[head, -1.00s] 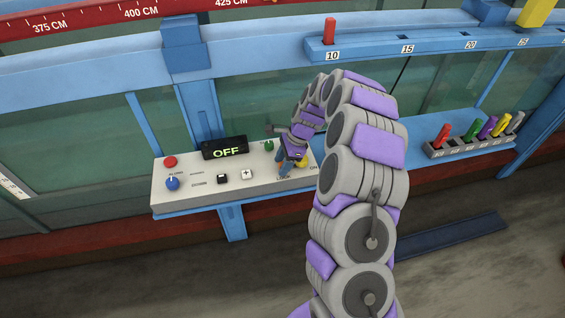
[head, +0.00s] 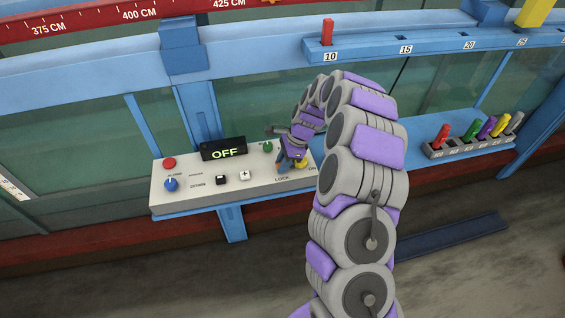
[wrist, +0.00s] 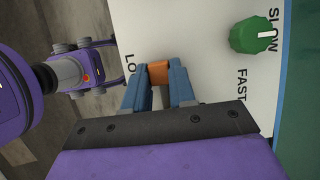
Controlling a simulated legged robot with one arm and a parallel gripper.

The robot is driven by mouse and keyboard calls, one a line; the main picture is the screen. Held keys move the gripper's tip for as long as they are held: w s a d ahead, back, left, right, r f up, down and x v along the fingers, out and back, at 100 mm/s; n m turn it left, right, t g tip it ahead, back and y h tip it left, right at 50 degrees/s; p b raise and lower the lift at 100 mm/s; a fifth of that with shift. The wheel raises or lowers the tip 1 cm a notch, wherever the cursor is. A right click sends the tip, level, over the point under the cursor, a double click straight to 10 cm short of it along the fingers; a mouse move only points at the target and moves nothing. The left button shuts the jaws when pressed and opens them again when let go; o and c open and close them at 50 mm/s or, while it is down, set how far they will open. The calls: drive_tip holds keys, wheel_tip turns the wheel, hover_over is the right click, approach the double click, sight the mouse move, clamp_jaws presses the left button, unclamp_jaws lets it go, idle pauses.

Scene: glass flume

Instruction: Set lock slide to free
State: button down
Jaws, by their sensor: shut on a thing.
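The white control panel (head: 200,190) hangs on the blue flume frame. At its right end is the printed word LOCK, partly hidden in the wrist view. An orange block (wrist: 158,72), which looks like the lock slide's handle, stands by that lettering. My gripper (wrist: 159,78) is shut on the orange block, with one blue finger on each side. In the head view my gripper (head: 286,162) is at the panel's right end, beside a small yellow part (head: 301,163). The slide's track and its free marking are hidden.
A green SLOW–FAST knob (wrist: 256,37) is close by and also shows in the head view (head: 267,146). The display (head: 223,149) reads OFF. A red button (head: 169,163), a blue knob (head: 171,184) and two small buttons are further left. A rack of coloured pegs (head: 470,143) stands right.

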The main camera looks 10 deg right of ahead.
sight(294, 166)
drive_tip(key=shift+a+r+p, duration=0.2)
drive_tip(key=shift+a+p, duration=0.55)
drive_tip(key=shift+p, duration=0.2)
drive_tip(key=shift+a+f+p, duration=0.1)
drive_tip(key=shift+a+p, duration=0.2)
drive_tip(key=shift+a, duration=0.05)
drive_tip(key=shift+w, duration=0.1)
drive_tip(key=c, duration=1.4)
unclamp_jaws()
drive_tip(key=o, duration=0.5)
drive_tip(key=shift+a+f, duration=0.1)
drive_tip(key=shift+a, duration=0.15)
drive_tip(key=p+v, duration=0.2)
drive_tip(key=v, duration=1.5)
drive_tip(key=shift+d, duration=0.1)
